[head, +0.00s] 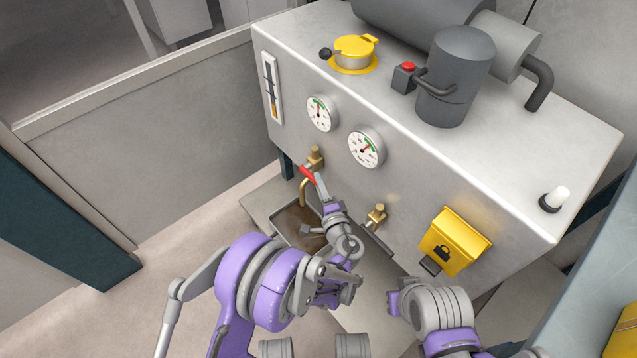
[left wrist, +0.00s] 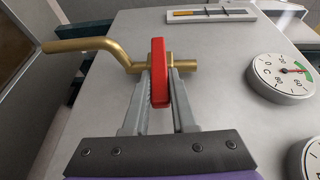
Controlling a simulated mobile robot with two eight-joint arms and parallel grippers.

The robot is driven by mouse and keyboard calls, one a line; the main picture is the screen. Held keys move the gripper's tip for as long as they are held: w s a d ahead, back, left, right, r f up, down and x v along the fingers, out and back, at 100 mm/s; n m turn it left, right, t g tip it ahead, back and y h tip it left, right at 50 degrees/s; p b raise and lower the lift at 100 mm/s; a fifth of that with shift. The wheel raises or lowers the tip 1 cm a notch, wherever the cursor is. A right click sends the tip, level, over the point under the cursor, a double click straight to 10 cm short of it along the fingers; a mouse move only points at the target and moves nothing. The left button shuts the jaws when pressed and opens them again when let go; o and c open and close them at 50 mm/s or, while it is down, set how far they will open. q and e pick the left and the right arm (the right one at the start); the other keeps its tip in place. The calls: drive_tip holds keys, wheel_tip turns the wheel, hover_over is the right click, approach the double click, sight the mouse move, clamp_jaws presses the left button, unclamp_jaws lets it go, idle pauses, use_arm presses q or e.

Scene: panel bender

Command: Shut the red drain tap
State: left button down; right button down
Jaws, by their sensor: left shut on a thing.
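The red drain tap handle (head: 307,175) sits on a brass valve (head: 316,157) low on the machine's front, below the left gauge. The valve's curved brass spout (head: 303,191) hangs over a tray. My left gripper (head: 320,190) is shut on the red handle. In the left wrist view the red handle (left wrist: 158,65) stands upright in the picture between the two grey fingers of the gripper (left wrist: 159,88). The brass spout (left wrist: 85,45) reaches left there.
A tray (head: 254,205) with brownish liquid lies below the tap. A second brass fitting (head: 376,215) and a yellow box (head: 455,241) stick out to the right. Gauges (head: 320,113) sit above. Floor at left is clear.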

use_arm(q)
drive_tip(key=shift+f+t+y+b, duration=0.3)
drive_tip(key=shift+b, duration=0.1)
drive_tip(key=shift+a, duration=0.1)
drive_tip(key=c, duration=0.7)
unclamp_jaws()
drive_tip(key=p+v, duration=0.1)
drive_tip(key=v, duration=0.9)
drive_tip(key=shift+s+f, duration=0.1)
drive_tip(key=shift+s, duration=0.3)
